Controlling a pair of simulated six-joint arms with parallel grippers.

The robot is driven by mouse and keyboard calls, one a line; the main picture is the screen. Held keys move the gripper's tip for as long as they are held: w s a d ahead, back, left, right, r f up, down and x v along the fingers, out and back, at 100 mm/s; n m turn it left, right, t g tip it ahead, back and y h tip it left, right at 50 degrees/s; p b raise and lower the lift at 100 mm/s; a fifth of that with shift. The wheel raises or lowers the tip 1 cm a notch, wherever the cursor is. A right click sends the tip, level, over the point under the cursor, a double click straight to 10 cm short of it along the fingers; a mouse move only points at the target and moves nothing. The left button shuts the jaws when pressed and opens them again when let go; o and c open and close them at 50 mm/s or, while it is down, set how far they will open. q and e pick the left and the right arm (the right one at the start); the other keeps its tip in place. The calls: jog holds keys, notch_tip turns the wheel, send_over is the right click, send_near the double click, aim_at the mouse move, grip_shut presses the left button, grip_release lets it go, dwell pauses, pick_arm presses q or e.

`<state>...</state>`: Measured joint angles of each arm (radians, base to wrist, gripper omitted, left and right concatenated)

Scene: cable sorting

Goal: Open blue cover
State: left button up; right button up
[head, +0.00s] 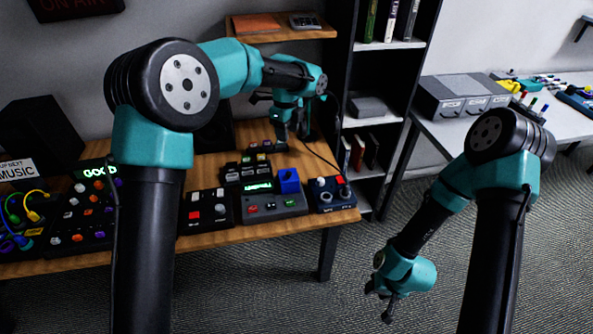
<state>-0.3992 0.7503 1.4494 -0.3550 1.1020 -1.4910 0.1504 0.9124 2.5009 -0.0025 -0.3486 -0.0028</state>
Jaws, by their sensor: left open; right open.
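The blue cover (289,179) is a small blue box shape at the back right of a grey control box (262,208) with a lit green display and several buttons. It looks shut, and what lies under it is hidden. My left gripper (282,142) is open and points down over the back of the wooden desk, behind the cover and apart from it. My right gripper (385,303) is open and empty, hanging low over the carpet to the right of the desk.
A dark box with knobs (332,195) stands right of the control box, by the desk's edge. A black box with a red button (205,210) stands to its left. A dark shelf (375,130) rises behind. My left arm hides part of the desk.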

aim_at(289, 172)
pick_arm(q)
jog(key=shift+r, duration=0.25)
jog(key=shift+f, duration=0.1)
notch_tip(289, 172, down, 17)
jog(key=shift+f, duration=0.15)
dwell(0.7)
grip_shut()
dwell(0.3)
